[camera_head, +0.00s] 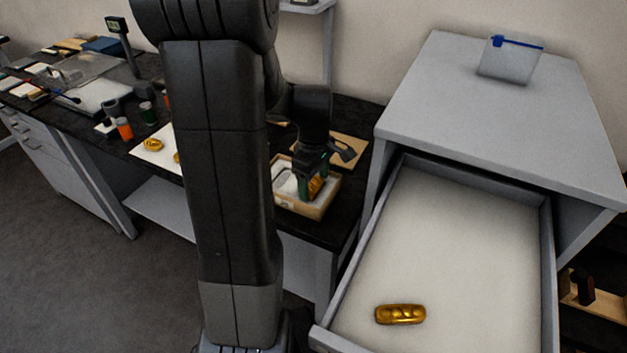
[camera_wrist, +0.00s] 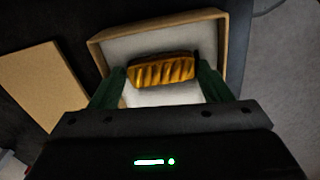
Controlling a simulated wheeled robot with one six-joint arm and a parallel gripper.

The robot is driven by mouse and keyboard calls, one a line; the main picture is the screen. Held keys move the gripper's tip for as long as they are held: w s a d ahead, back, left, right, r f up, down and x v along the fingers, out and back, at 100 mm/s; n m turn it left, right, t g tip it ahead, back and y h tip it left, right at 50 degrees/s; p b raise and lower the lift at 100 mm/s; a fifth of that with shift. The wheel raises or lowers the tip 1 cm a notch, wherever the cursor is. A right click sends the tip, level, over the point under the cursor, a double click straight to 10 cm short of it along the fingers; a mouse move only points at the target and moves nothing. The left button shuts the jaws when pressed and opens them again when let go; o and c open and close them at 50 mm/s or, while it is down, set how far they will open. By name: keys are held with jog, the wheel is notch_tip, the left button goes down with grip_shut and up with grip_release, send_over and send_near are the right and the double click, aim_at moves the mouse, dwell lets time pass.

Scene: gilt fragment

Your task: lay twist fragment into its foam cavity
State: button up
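The twist fragment (camera_wrist: 163,70) is a gold piece with slanted ridges. It lies across the picture between the green fingers of my gripper (camera_wrist: 161,74) in the wrist view, one finger against each end. In the head view my gripper (camera_head: 308,176) points down into a shallow tan box, with the gold fragment (camera_head: 316,187) showing beside its fingers. The box (camera_wrist: 222,42) is lined with pale foam (camera_wrist: 140,45). The fragment is over the foam inside the box walls; the cavity outline under it is hidden, and I cannot tell whether it touches the foam.
A tan board (camera_wrist: 38,82) lies beside the box. Another gold piece (camera_head: 400,314) lies in the open drawer (camera_head: 455,240) of the grey cabinet (camera_head: 490,110). A gold piece (camera_head: 153,145) rests on a white sheet on the dark bench, near orange (camera_head: 125,128) and green containers.

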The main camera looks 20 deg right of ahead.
aim_at(314, 183)
jog(key=shift+o, duration=0.6)
jog(key=shift+s+a+f, duration=0.1)
jog(key=shift+s+f, duration=0.1)
jog(key=shift+f, duration=0.25)
jog(key=shift+s+a+f, duration=0.1)
jog(key=shift+s+f, duration=0.05)
jog(key=shift+f, duration=0.25)
jog(key=shift+r+p, duration=0.5)
jog(key=shift+r, duration=0.1)
notch_tip(314, 183, up, 13)
jog(key=shift+w+f+p, duration=0.2)
jog(key=shift+w+p, duration=0.05)
jog(key=shift+p, duration=0.05)
jog(key=shift+d, duration=0.1)
